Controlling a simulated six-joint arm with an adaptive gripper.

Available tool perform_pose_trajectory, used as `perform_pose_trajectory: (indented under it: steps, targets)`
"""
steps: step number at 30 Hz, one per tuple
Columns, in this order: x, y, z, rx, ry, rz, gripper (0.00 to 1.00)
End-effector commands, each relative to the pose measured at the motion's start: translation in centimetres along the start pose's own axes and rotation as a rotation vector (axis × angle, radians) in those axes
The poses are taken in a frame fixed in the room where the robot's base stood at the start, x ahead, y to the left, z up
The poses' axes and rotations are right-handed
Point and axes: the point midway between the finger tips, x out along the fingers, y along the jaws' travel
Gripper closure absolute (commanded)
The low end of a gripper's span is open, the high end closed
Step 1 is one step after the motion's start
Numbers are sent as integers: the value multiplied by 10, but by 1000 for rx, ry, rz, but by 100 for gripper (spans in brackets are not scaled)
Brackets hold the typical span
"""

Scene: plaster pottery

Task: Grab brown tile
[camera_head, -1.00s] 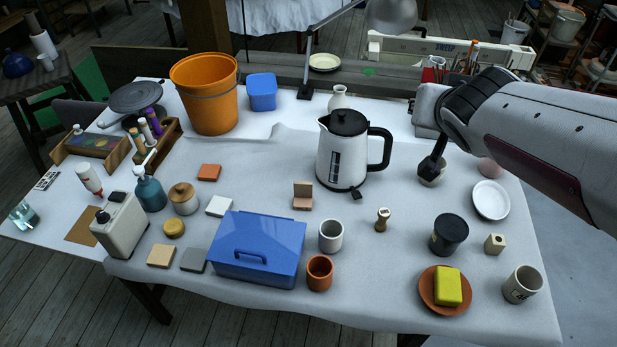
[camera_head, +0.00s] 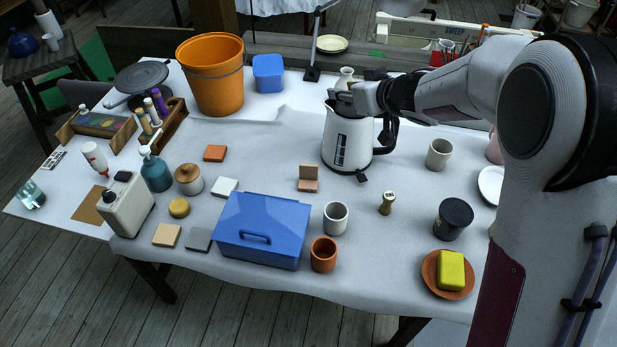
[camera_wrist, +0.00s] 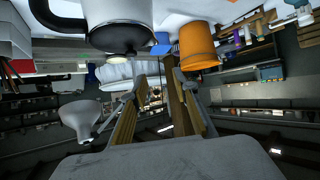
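Several small tiles lie on the white-covered table (camera_head: 390,285). In the head view, a light brown, pinkish pair (camera_head: 308,178) sits left of the kettle, one piece flat and one upright behind it. An orange-brown tile (camera_head: 215,153) lies farther back left. A tan tile (camera_head: 167,235) lies at the front left, beside a grey tile (camera_head: 198,239). A white tile (camera_head: 224,187) lies behind the blue box. In the wrist view, my gripper (camera_wrist: 158,88) is open and empty, its two fingers apart. In the head view its fingertips are hard to make out around the kettle top.
The kettle (camera_head: 348,140) stands close by my gripper. The blue lidded box (camera_head: 259,230), grey cup (camera_head: 335,217), terracotta cup (camera_head: 323,255) and stamp (camera_head: 387,203) stand around the pinkish pair. An orange bucket (camera_head: 212,80) is at the back. Bare cloth lies left of the kettle.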

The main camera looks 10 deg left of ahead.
Motion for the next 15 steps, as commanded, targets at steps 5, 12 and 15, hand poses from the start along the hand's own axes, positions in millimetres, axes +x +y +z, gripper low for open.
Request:
perform_pose_trajectory:
  steps: [5,12,15]
  targets:
    - [32,-16,24,-80,0,-118,71]
    - [61,-40,58,-171,5,-274,71]
    - [71,-51,75,-204,8,-341,71]
